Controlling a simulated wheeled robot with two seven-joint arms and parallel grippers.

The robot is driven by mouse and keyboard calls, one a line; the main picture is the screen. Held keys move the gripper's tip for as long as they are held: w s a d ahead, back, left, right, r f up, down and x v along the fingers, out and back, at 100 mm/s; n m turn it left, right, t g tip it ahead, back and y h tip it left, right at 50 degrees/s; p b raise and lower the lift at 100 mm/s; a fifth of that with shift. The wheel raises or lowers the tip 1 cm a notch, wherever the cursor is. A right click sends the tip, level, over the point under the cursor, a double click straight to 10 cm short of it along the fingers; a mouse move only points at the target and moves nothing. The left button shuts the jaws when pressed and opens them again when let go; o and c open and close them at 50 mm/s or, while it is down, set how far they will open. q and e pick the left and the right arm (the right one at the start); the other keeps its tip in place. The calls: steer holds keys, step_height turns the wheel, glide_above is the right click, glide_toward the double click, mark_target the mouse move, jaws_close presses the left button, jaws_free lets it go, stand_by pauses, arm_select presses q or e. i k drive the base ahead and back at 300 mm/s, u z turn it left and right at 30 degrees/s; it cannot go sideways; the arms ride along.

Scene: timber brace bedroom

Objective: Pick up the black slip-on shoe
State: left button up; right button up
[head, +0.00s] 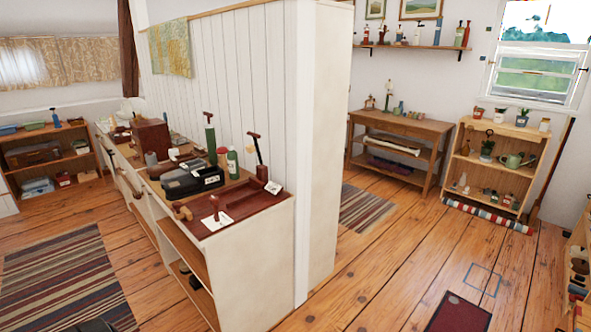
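I cannot clearly make out a black slip-on shoe. Small dark items (195,282) sit low in the open shelves of the white cabinet (245,262) left of the partition; they are too small to tell what they are. A dark shape also shows at the bottom left edge on the striped rug (62,275), mostly cut off. Neither of my grippers is in view.
The cabinet top holds a black case (190,181), a red tray (238,205), bottles and a wooden box (151,138). A white partition (322,150) splits the room. A wooden table (408,125) and shelf (497,160) stand beyond. Open floor (400,240) lies right.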

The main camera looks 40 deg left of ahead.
mark_target(209, 179)
steer(key=z, duration=0.05)
steer(key=i, duration=1.75)
steer(key=u, duration=0.95)
steer(key=i, duration=0.95)
steer(key=u, duration=1)
